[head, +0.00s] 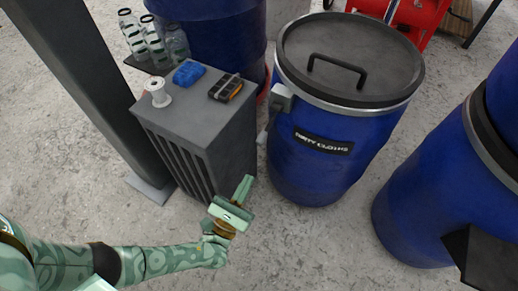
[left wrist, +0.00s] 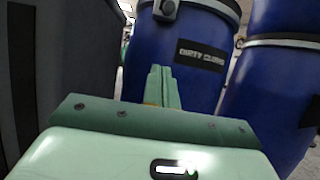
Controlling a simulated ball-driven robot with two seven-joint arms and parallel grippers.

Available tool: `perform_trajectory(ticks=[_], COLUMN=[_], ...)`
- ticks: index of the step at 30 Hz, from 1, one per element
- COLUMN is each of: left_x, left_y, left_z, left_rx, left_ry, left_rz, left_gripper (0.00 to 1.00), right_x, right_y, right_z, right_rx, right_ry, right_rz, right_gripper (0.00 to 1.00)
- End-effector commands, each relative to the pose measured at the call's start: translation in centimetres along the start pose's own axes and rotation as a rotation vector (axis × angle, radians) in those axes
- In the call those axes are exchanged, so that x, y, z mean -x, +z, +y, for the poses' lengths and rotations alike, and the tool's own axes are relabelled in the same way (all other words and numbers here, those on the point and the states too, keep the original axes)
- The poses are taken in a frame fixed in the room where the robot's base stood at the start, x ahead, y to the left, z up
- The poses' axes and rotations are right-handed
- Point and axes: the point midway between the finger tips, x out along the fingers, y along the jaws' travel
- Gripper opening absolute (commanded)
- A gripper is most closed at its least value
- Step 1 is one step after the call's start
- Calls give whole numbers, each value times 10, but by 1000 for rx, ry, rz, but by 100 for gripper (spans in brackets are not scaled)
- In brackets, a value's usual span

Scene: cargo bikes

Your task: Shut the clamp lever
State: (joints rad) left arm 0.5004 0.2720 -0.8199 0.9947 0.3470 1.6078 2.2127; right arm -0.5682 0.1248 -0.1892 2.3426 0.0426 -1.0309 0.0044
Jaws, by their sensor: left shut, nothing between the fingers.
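The blue drum (head: 320,170) labelled "DIRTY CLOTHS" has a dark lid (head: 350,50) with a black handle and a metal clamp ring around its rim. The clamp's grey housing (head: 281,98) sits on the drum's left side, and the clamp lever (head: 265,131) hangs down from it, angled outward. In the left wrist view the housing (left wrist: 165,9) shows at the top edge; the lever is not clear there. My left gripper (head: 245,184) is shut and empty, below and left of the lever, apart from it. Its closed fingers (left wrist: 160,78) point toward the drum. My right gripper is not in view.
A grey cabinet (head: 195,125) stands close left of the drum, carrying a white spool, a blue cloth and a black tool. More blue drums (head: 420,205) stand right and behind. A dark post (head: 85,70) rises at left. Floor between cabinet and drum is narrow.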

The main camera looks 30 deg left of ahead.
Motion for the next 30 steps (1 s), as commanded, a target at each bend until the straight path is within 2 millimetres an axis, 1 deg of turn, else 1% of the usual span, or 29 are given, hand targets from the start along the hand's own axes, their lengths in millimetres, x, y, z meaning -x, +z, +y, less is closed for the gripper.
perform_trajectory(ticks=[1,12,16,21,24,30], left_x=[-10,-87,-88,-92,-93,-93], left_y=[1,0,22,34,38,39], left_z=[0,0,0,0,0,0], left_rx=[0,0,1,0,-1,-2], left_ry=[0,0,-2,0,-1,-1], left_rz=[-4,-1,-1,1,1,1], left_gripper=[0,0,0,0,0,0], right_x=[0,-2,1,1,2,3], right_y=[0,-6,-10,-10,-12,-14], right_z=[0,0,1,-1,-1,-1], right_rx=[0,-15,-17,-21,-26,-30], right_ry=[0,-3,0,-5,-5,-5], right_rz=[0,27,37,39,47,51], right_gripper=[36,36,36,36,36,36])
